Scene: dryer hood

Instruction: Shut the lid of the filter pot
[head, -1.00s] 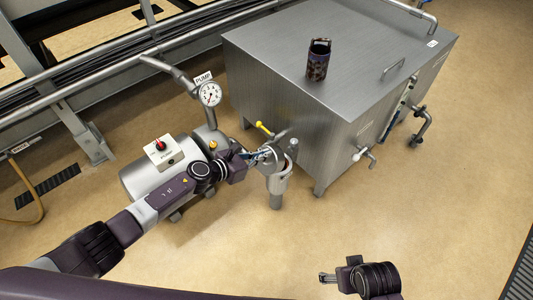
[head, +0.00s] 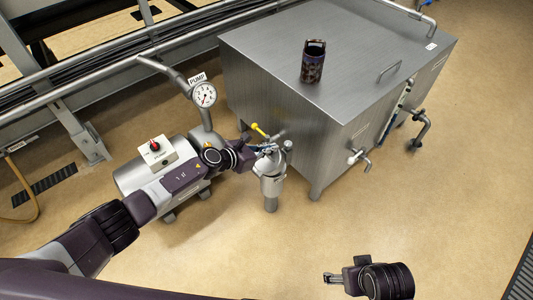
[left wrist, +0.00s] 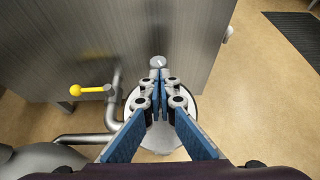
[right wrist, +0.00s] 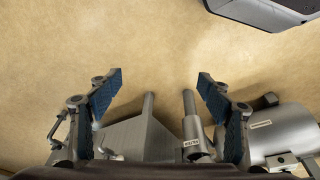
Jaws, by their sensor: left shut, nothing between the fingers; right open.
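The filter pot (head: 271,188) is a grey metal cylinder standing in front of the steel tank. Its round lid (head: 272,167) lies across the top of the pot; I cannot tell whether it sits fully flush. My left gripper (head: 268,148) is over the lid, its fingers shut with nothing between them. In the left wrist view the closed fingertips (left wrist: 158,75) are above the pale round lid (left wrist: 145,136), which they partly cover. A small round metal fitting (left wrist: 158,62) shows just past the tips. My right gripper (head: 328,278) is open and empty, away from the pot.
The steel tank (head: 290,105) stands behind the pot, with a dark patterned canister (head: 312,62) on top. The pump (head: 160,170), its gauge (head: 204,94) and a yellow-handled valve (head: 258,130) are left of the pot.

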